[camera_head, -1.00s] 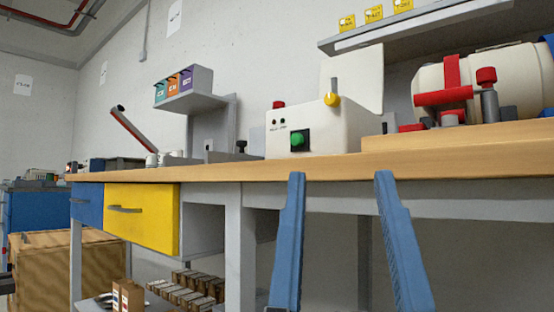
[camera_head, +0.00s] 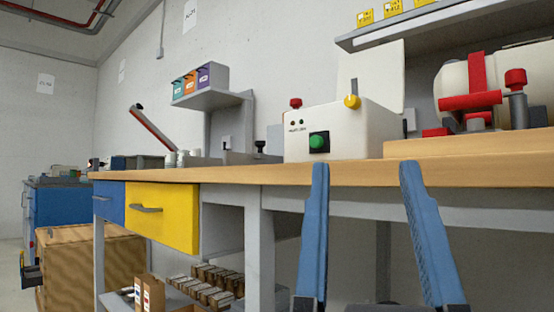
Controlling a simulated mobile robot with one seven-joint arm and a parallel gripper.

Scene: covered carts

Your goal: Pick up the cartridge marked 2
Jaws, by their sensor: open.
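My gripper (camera_head: 366,168) shows at the lower right, its two blue fingers pointing up and spread apart with nothing between them. It stands in front of the workbench's front edge. I cannot make out a cartridge marked 2. Several small coloured boxes, teal, orange and purple (camera_head: 205,78), stand on a small grey wall shelf, but their labels are too small to read. On the shelf under the bench are several brown-and-white boxes (camera_head: 215,283) and two upright cartons (camera_head: 148,292), whose marks I cannot read.
The wooden workbench (camera_head: 270,175) spans the view, with a blue drawer (camera_head: 109,201) and a yellow drawer (camera_head: 168,218). A white machine with a green button (camera_head: 345,128) and a cream tank with red clamps (camera_head: 450,85) stand on it. A wooden crate (camera_head: 75,262) stands at the left.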

